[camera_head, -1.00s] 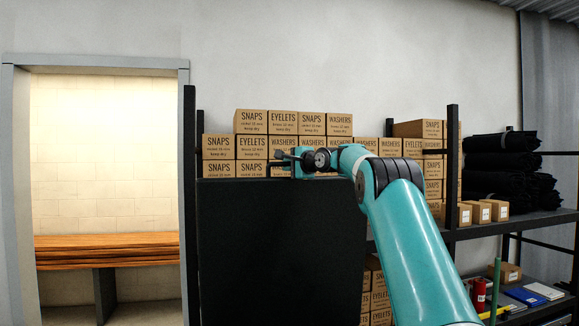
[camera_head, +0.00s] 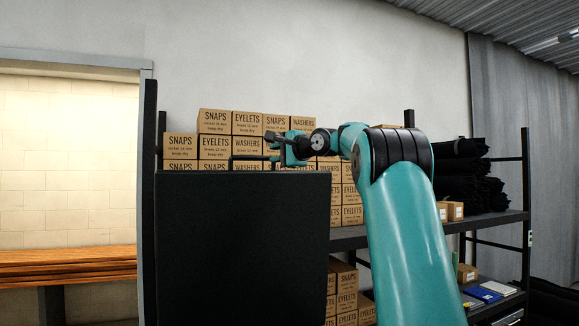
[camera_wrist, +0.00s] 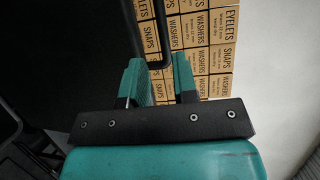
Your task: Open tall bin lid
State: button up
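The tall bin shows as a large, plain black panel (camera_head: 242,250) in the head view. I cannot tell whether this face is its wall or its lid. A thin dark bar handle (camera_head: 243,157) shows just above its top edge. In the wrist view the handle (camera_wrist: 135,32) is a dark loop whose rounded end reaches the gap between my fingertips. My gripper (camera_wrist: 158,68) has its teal fingers apart, with no clear grip on the bar. In the head view my gripper (camera_head: 285,150) is at the panel's top edge, right of centre.
Shelves with stacked cardboard boxes (camera_head: 214,122) stand behind the panel. Black rolls (camera_head: 462,180) lie on the shelf (camera_head: 485,222) at right. A doorway with a wooden bench (camera_head: 65,262) is at left. The space above the boxes is clear.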

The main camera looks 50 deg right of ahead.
jog(key=s, duration=0.1)
jog(key=s+b, duration=0.1)
jog(key=s, duration=0.3)
jog(key=shift+s+a+r, duration=0.15)
jog(key=shift+a+r, duration=0.1)
jog(key=shift+r, duration=0.05)
